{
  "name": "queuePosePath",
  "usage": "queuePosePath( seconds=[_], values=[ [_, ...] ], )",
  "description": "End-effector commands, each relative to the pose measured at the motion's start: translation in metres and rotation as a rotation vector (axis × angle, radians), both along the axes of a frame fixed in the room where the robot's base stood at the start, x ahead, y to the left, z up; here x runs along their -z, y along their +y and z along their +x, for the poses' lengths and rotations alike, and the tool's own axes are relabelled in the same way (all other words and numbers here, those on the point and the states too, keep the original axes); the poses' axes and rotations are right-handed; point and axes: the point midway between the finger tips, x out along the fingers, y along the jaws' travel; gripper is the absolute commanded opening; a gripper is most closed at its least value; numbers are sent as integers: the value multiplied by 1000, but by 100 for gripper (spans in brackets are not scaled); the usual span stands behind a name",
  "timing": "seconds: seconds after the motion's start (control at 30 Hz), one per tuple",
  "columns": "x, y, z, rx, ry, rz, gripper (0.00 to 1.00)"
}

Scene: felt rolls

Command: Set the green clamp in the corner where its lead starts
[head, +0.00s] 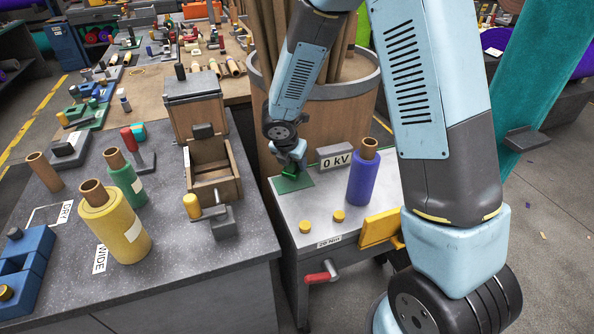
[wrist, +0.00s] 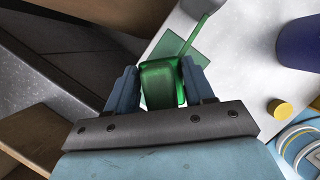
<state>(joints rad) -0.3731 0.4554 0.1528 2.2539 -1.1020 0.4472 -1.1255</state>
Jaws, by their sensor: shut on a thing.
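My gripper (head: 290,160) is shut on the green clamp, low over the grey-topped cabinet (head: 335,205). In the wrist view the green clamp (wrist: 161,84) sits between the two blue-grey fingers of my gripper (wrist: 162,88). In the head view only a small bright green part of the clamp (head: 289,173) shows below the fingers. A dark green square (head: 298,184) lies flat on the cabinet top under it, near the far left corner. A thin green strip (wrist: 194,36) runs up from the clamp in the wrist view. I cannot tell whether the clamp touches the top.
A "0 kV" block (head: 334,158) and a purple roll (head: 363,178) stand right of my gripper. Yellow knobs (head: 305,227) sit near the front. An open wooden box (head: 214,180) stands on the bench at left, beside yellow (head: 113,228) and green rolls (head: 124,180).

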Motion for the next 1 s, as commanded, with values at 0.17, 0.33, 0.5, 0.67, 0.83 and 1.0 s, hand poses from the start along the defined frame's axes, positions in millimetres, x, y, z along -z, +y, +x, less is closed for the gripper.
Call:
queuePosePath(
  seconds=[0.17, 0.33, 0.5, 0.67, 0.83, 1.0],
  values=[
    [25, 1, -1, -2, 3, -2, 10],
    [33, 1, 0, -2, 1, 1, 10],
    [33, 0, 0, -1, 1, 1, 10],
    [35, 0, 0, -1, 1, 0, 10],
    [37, 0, 0, 1, 1, 1, 62],
    [37, 0, 0, 0, 1, 0, 78]
  ],
)
